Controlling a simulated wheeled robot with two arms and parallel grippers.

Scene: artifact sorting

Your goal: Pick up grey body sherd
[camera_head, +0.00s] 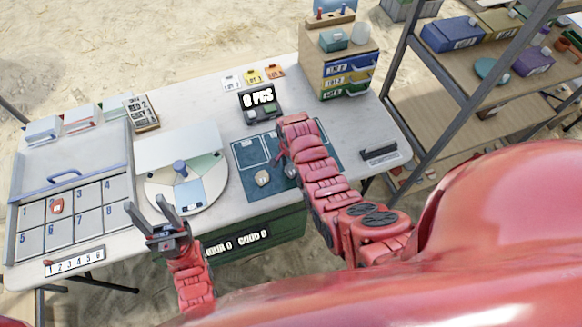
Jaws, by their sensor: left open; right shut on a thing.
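My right gripper (286,160) is low over the dark teal mat (244,153), mostly hidden behind its own red wrist. A small grey piece, seemingly the grey body sherd (290,171), shows at its fingertips, and the gripper is shut on it. I cannot tell whether the piece still touches the mat. A beige sherd (262,178) lies on the mat just left of it. My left gripper (150,208) is open and empty, in front of the round turntable near the table's front edge.
A numbered tray (121,160) at left holds a reddish piece (57,206) in cell 2. The sectored turntable (160,196) stands centre-left. A display (262,98) sits behind the mat, a drawer unit (338,60) at back right. A shelf rack (430,72) stands right.

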